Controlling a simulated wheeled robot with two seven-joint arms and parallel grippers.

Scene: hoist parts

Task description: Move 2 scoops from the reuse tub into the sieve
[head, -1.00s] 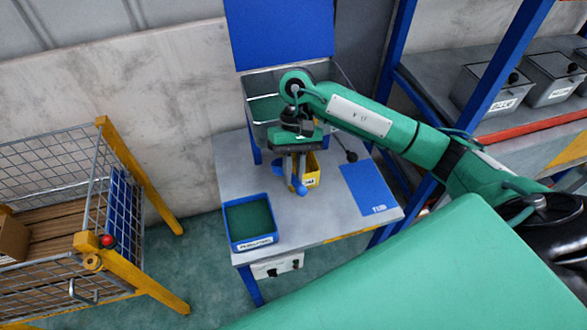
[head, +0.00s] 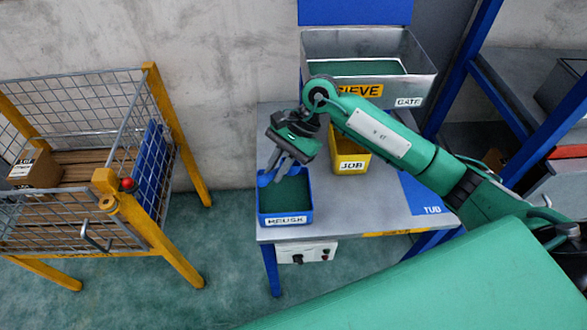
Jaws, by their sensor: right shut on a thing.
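The blue reuse tub (head: 286,220) sits at the table's front left corner, with green material (head: 292,192) inside. My right gripper (head: 279,168) is above the tub's back left part, tilted down to the left. It is shut on a blue scoop (head: 264,179), which shows at the tub's upper left edge. The fingers hide part of the scoop, and I cannot tell whether it touches the material or holds any. The grey sieve box (head: 420,82) stands behind, labelled SIEVE and GATE, with a green surface inside. My left gripper is out of view.
A yellow JOB tub (head: 351,166) stands right of the reuse tub, partly behind my right arm. A blue TUB mat (head: 424,195) at the right is bare. A wire cage (head: 85,185) with yellow posts stands left, across a floor gap. A grey control box (head: 305,253) hangs under the table.

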